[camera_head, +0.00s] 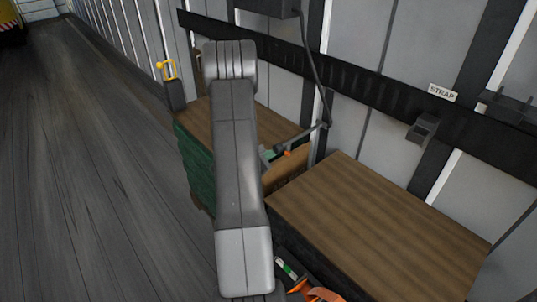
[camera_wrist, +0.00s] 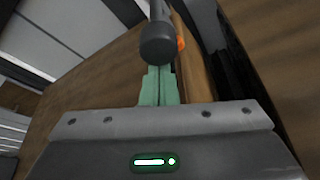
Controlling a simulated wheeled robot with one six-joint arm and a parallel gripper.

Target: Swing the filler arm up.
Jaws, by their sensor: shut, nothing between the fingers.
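A dark grey rod with a thick round end, which looks like the filler arm (camera_head: 301,137), reaches out from the wall side over the gap between two wood-topped loads. It lies low, slightly tilted down toward its free end. In the wrist view its round end (camera_wrist: 158,45) is just beyond my fingertips. My gripper (camera_head: 266,154) has pale green fingers, shut and empty, beside the rod's free end. The fingers show in the wrist view (camera_wrist: 157,86) just below the round end; I cannot tell whether they touch it. My own arm hides part of the gripper and left load.
A brown panel or bag (camera_head: 287,176) stands between the loads, with an orange fitting (camera_head: 290,153) near the rod. The right load (camera_head: 385,230) has a flat wood top. A black hose (camera_head: 313,70) hangs along the wall. Open floor (camera_head: 80,180) lies left.

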